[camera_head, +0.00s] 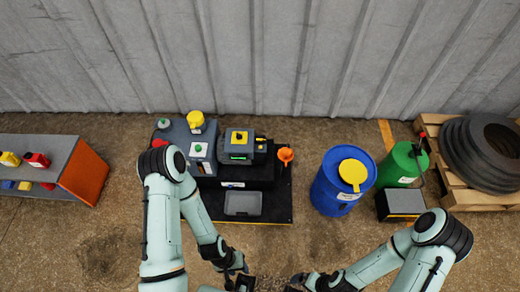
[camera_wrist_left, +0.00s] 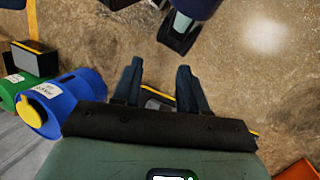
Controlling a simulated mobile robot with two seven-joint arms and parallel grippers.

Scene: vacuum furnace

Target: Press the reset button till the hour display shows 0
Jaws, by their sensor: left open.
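A blue drum (camera_head: 328,190), a green canister (camera_head: 398,166) and a pallet with black tyres (camera_head: 480,150) are at right. An orange-sided shelf (camera_head: 82,172) is at left. A grey tray (camera_head: 243,204) lies before the machine. Concrete floor between is clear.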

